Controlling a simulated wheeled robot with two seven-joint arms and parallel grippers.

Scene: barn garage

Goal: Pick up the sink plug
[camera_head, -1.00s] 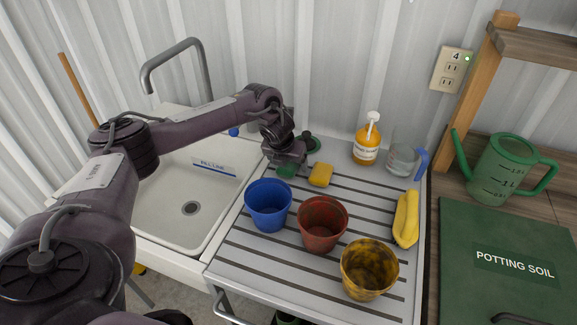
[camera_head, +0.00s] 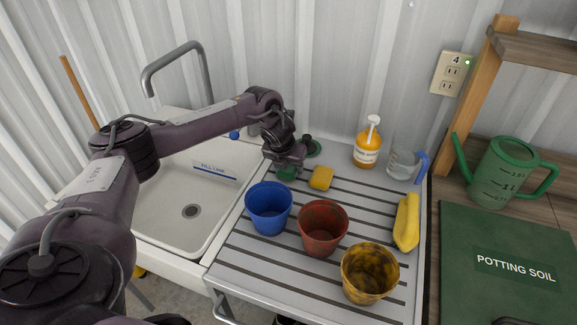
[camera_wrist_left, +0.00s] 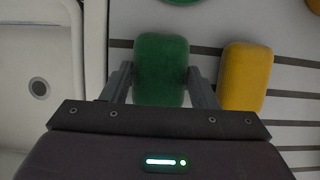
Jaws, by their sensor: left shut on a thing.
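My left gripper (camera_head: 288,163) is low over the back left part of the ribbed drainboard. In the left wrist view its fingers (camera_wrist_left: 160,88) are on both sides of a green sponge-like block (camera_wrist_left: 160,68), and it is shut on it. The block also shows under the gripper in the head view (camera_head: 287,174). A round green piece with a dark knob (camera_head: 314,148) lies just behind the gripper, partly hidden; it may be the sink plug, but I cannot tell for sure. Its edge shows at the top of the left wrist view (camera_wrist_left: 182,2). My right gripper is not in view.
A yellow sponge (camera_head: 321,178) lies close right of the gripper. Blue (camera_head: 268,210), red (camera_head: 322,228) and yellow-brown (camera_head: 368,275) cups stand in front. A soap bottle (camera_head: 367,145), clear jug (camera_head: 402,166) and bananas (camera_head: 406,222) are to the right. The sink basin (camera_head: 165,215) is left.

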